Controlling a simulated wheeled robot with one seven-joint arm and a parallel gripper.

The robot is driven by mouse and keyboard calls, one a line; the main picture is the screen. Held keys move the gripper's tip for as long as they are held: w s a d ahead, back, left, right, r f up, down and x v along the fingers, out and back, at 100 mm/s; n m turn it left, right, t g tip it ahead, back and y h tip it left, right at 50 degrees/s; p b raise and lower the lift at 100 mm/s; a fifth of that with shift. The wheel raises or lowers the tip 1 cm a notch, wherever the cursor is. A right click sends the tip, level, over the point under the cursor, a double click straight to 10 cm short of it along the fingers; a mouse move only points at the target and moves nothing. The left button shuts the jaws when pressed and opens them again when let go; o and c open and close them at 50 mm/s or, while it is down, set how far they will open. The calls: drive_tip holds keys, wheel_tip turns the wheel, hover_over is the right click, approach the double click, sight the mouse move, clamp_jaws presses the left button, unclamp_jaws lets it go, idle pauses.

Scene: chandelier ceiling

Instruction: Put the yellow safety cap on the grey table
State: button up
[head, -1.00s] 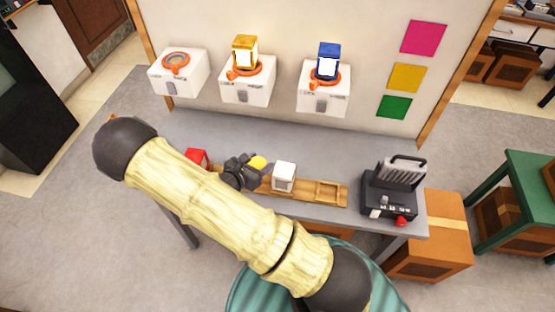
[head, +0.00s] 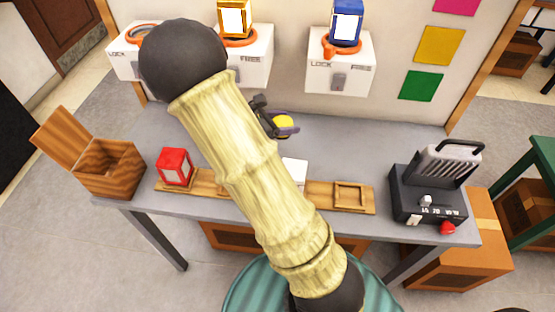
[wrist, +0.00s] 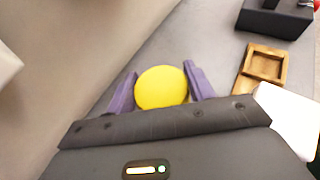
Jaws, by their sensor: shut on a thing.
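The yellow safety cap (head: 284,120) is round and sits between the purple fingers of my gripper (head: 278,122). In the wrist view the yellow cap (wrist: 161,87) fills the gap between the two fingers, and my gripper (wrist: 161,88) is shut on it. The grey table (head: 330,150) runs along the wall beneath my arm. My gripper is over the back part of the tabletop, behind the wooden strip. I cannot tell whether the cap touches the table.
A wooden strip (head: 325,194) on the table bears a red block (head: 174,166) and a partly hidden white block (head: 295,172). A black device (head: 428,195) stands at the right, an open wooden box (head: 110,168) at the left. White wall units (head: 335,65) hang behind. The back right tabletop is clear.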

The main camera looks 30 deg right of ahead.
sight(284, 138)
drive_tip(key=shift+d, duration=0.15)
drive_tip(key=shift+f+b, duration=0.35)
drive_tip(key=shift+f, duration=2.75)
drive_tip(key=shift+f, duration=1.85)
drive_tip(key=shift+b, duration=0.3)
drive_tip(key=shift+f, duration=0.2)
drive_tip(key=o, duration=1)
drive_tip(key=shift+c, duration=0.2)
